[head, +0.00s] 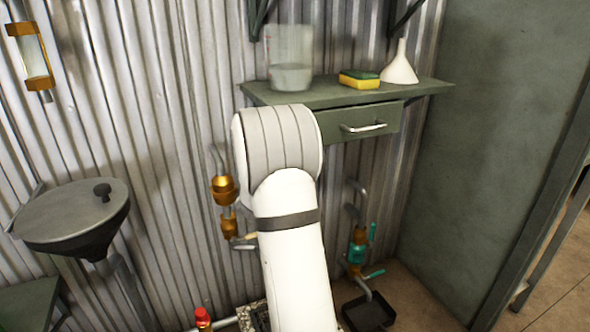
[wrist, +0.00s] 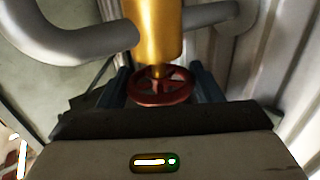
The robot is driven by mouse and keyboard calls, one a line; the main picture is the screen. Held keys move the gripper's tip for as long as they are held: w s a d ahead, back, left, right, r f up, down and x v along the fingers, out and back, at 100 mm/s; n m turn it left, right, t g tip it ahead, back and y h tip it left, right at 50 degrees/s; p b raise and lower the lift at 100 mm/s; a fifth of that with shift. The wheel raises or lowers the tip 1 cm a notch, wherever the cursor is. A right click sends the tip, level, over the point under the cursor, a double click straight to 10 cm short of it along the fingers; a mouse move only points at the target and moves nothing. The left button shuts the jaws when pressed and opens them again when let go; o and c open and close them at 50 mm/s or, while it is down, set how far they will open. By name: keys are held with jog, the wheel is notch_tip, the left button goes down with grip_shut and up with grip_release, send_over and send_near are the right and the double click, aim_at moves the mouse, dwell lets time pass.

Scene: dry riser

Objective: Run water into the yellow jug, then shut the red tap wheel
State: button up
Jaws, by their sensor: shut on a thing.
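The red tap wheel (wrist: 163,91) shows in the wrist view, below a brass valve body (wrist: 154,30) joined to grey pipes. My gripper (wrist: 160,75) has its two dark blue fingers on either side of the wheel and is shut on it. In the head view my white arm hides the gripper and that wheel. No yellow jug shows in either view. Whether water is running cannot be seen.
A green shelf (head: 335,93) holds a clear measuring jug (head: 290,60) with liquid, a sponge (head: 360,79) and a white funnel (head: 400,66). A lidded basin (head: 70,212) is at left. A red fitting (head: 203,317), brass-and-teal valves (head: 357,252) and a black tray (head: 368,312) are low down.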

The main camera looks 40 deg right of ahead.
jog(key=shift+w+a+r, duration=0.15)
jog(key=shift+w+r, duration=0.05)
jog(key=shift+w, duration=0.05)
jog(key=o, duration=0.8)
jog(key=shift+o, duration=0.9)
jog(key=shift+f, duration=0.15)
jog(key=shift+s, duration=0.1)
jog(key=p+v, duration=0.2)
jog(key=v, duration=0.5)
jog(key=shift+a, duration=0.3)
jog(key=shift+s, duration=0.15)
